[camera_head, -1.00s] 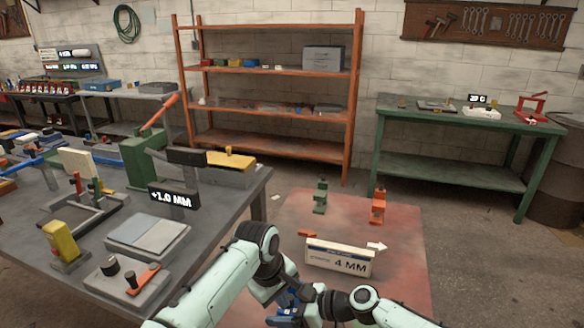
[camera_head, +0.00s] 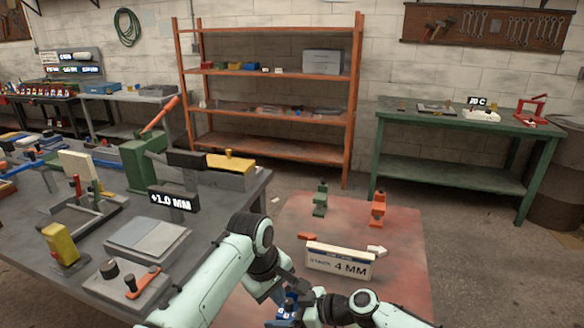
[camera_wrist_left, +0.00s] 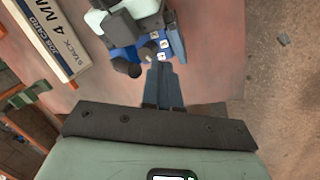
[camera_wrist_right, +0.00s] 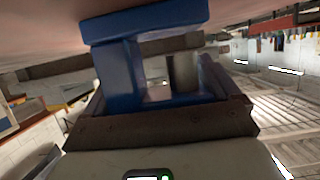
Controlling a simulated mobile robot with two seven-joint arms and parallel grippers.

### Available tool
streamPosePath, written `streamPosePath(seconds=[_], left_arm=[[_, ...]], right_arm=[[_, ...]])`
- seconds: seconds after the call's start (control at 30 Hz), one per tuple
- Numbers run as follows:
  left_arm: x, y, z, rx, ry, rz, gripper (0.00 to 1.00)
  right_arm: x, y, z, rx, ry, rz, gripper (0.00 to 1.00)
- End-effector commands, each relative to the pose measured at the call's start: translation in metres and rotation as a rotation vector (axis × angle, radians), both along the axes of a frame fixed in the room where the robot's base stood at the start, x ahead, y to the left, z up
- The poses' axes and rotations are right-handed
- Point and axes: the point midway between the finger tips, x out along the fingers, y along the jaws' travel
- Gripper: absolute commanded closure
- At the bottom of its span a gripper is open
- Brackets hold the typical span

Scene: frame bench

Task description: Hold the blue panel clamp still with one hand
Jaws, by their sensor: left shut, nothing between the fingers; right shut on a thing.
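The blue panel clamp (camera_wrist_right: 120,75) fills the middle of the right wrist view, between the fingers of my right gripper (camera_wrist_right: 168,85), which is shut on it. In the head view only a small blue part of the clamp (camera_head: 288,303) shows low in the picture, between my arms. In the left wrist view the clamp (camera_wrist_left: 127,52) is at the top, with small white marked faces. My left gripper (camera_wrist_left: 161,68) is shut and empty, its tips close beside the clamp; whether they touch it I cannot tell. My arms hide much of the clamp in the head view.
A white block marked 4 MM (camera_head: 340,262) stands on the red mat (camera_head: 400,225), with a green clamp (camera_head: 320,198) and an orange clamp (camera_head: 378,208) behind it. The grey bench (camera_head: 100,255) with fixtures is at left.

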Motion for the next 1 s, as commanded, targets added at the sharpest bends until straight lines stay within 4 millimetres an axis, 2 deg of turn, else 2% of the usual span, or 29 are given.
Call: streamPosePath(seconds=[0.2,0.3,0.67,0.7,1.0], left_arm=[[0.0,-0.001,0.025,-0.001,-0.001,-0.001,1.0],[0.0,-0.001,0.031,0.0,0.001,-0.001,1.0],[-0.001,0.0,0.033,0.0,0.002,-0.001,1.0],[-0.001,0.0,0.033,0.0,0.002,-0.001,1.0],[-0.001,0.0,0.033,0.0,0.001,-0.001,1.0]], right_arm=[[0.001,0.0,0.001,0.001,-0.002,-0.001,0.56],[0.001,0.0,0.001,0.001,-0.002,-0.001,0.56],[0.001,0.0,0.001,0.0,-0.002,-0.002,0.56],[0.001,0.0,0.001,0.0,-0.002,-0.002,0.01],[0.0,-0.003,0.002,0.0,-0.001,-0.003,0.0]])
